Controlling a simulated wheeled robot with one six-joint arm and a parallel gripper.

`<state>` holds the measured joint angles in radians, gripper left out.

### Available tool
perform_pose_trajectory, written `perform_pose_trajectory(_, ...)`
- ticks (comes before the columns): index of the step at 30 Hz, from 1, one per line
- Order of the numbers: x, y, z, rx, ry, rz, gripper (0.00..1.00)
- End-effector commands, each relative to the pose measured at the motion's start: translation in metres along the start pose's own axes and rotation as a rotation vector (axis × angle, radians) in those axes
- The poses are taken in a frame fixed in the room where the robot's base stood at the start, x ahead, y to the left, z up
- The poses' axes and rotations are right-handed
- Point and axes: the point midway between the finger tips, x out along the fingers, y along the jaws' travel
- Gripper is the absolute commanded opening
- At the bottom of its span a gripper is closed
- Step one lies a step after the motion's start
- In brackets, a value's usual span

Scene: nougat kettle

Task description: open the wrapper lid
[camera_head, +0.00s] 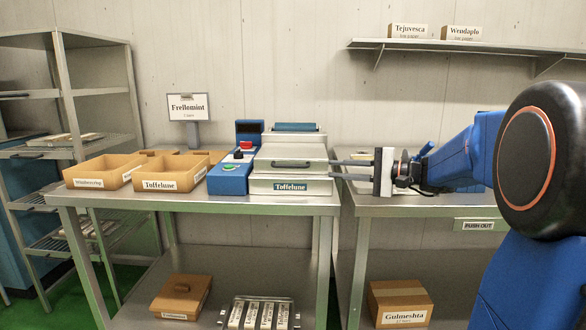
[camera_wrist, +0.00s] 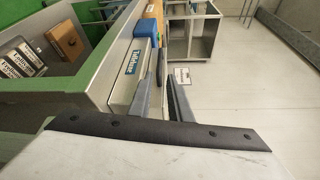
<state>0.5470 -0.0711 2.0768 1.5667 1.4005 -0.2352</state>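The wrapper (camera_head: 288,165) is a grey metal and blue machine on the left table, with a "Toffelune" label on its front. Its flat grey lid (camera_head: 290,152) looks closed, with a dark bar handle (camera_head: 291,163) along the front. My gripper (camera_head: 332,170) is at the wrapper's right side, pointing left, with its two fingers apart and nothing seen between them. Its tips are right of the handle. In the wrist view my gripper (camera_wrist: 163,75) reaches towards the wrapper's label (camera_wrist: 133,65); whether a finger touches the wrapper cannot be told.
Open cardboard boxes (camera_head: 168,174) stand left of the wrapper. A blue control box (camera_head: 231,176) with red and green buttons adjoins it. A second table (camera_head: 420,206) is beneath my arm. A wall shelf (camera_head: 465,45) is above; a metal rack (camera_head: 70,120) is at left.

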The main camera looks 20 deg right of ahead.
Motion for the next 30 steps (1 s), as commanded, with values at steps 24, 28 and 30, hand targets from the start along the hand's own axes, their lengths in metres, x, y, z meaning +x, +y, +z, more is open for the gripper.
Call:
perform_pose_trajectory(24,0.126,0.001,0.002,0.001,-0.004,0.002,0.18)
perform_pose_trajectory(28,0.142,0.001,0.001,0.0,-0.003,0.003,0.18)
perform_pose_trajectory(30,0.148,0.001,0.001,0.0,-0.003,0.002,0.18)
